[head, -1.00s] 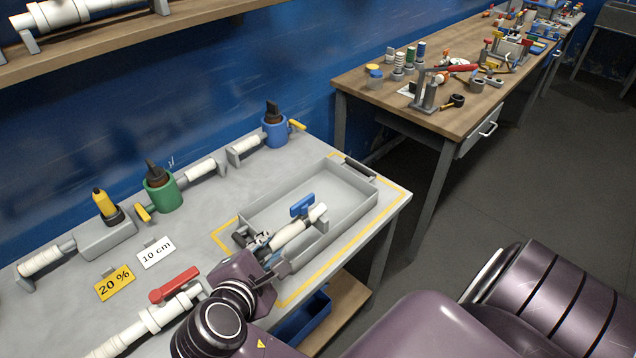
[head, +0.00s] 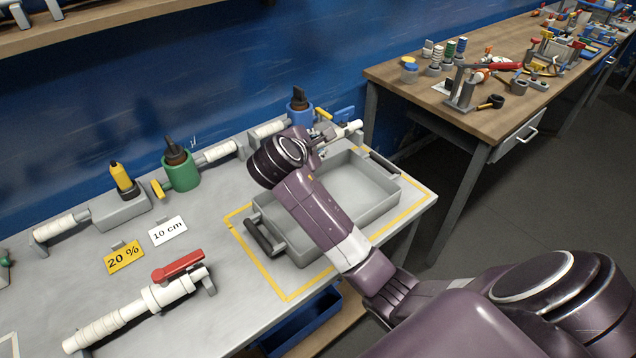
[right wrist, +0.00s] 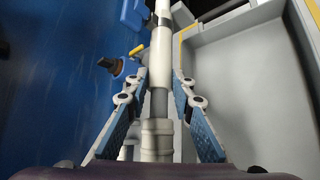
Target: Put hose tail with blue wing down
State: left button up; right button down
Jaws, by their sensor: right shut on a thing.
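The white hose tail with the blue wing (head: 349,131) is at the back right of the grey table, beyond the tray's far edge. Its blue wing (head: 344,114) points up. My right gripper (head: 318,146) reaches across the tray and is shut on the hose tail; my arm partly hides the grip. In the right wrist view the white tube (right wrist: 160,65) runs lengthwise between the two finger pads, with the blue wing (right wrist: 133,14) at the top. I cannot tell whether it touches the table. My left gripper is not in view.
The grey tray (head: 385,207) looks empty inside a yellow outline. A blue bottle holder (head: 299,116) with a yellow handle stands close left of the hose tail. Along the back are a green holder (head: 182,172) and white tubes. A red-handled valve (head: 178,266) lies in front.

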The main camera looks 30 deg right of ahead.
jog(key=shift+f, duration=6)
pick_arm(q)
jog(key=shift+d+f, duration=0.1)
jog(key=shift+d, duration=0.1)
pick_arm(e)
jog(key=c, duration=1.7)
grip_release()
jog(key=shift+f, duration=0.1)
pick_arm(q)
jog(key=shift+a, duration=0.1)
pick_arm(e)
jog(key=shift+o, duration=0.2)
